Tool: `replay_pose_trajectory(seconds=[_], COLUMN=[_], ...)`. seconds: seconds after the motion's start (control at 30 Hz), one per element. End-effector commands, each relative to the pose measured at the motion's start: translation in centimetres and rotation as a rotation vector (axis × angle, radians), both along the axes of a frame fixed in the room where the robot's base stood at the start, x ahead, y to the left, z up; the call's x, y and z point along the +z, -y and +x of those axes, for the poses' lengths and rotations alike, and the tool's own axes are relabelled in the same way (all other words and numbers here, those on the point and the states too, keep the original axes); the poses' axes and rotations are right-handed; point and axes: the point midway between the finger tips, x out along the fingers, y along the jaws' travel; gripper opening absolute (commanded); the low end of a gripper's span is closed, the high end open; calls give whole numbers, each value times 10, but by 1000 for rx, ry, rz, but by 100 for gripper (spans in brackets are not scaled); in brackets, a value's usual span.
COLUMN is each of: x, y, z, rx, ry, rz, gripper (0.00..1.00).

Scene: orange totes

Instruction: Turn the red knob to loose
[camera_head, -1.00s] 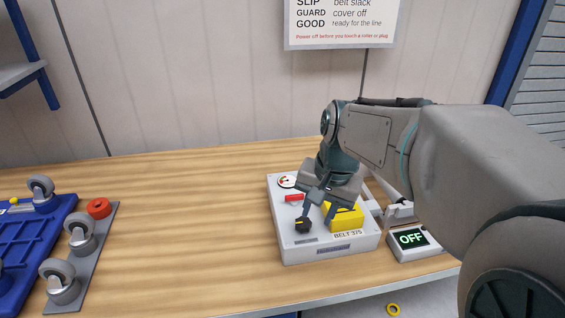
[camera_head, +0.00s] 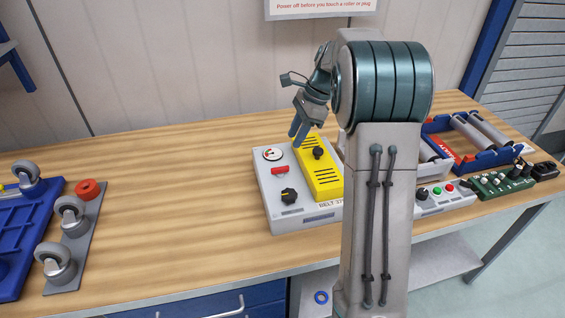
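A light grey control box (camera_head: 258,196) marked BELT stands on the wooden bench. On its face is a red bar-shaped knob (camera_head: 280,170), lying roughly level below a round gauge (camera_head: 272,154). A black knob with a yellow mark (camera_head: 288,195) sits nearer the front. A yellow slotted cover (camera_head: 325,183) with a black knob (camera_head: 318,153) lies on the right side. My gripper (camera_head: 298,131) hangs above the back of the box, up and right of the red knob and apart from it. Its fingers appear close together; any gap is unclear. No held object shows.
My arm hides the box's right side. To the right are a button box (camera_head: 445,199), a green board (camera_head: 497,184) and a roller frame (camera_head: 487,157). Bench between is clear.

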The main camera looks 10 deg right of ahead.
Motion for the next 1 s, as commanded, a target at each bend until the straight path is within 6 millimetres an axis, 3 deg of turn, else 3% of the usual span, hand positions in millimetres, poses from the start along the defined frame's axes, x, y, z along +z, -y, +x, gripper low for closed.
replay_pose_trajectory(seconds=[0.3,0.5,0.93,1.0], x=[-63,-89,-99,-99], y=[-27,-37,-41,-41], z=[-1,0,0,0], rx=[3,2,3,3], ry=[-4,-1,1,1], rz=[1,0,-1,-1], gripper=[33,33,33,16])
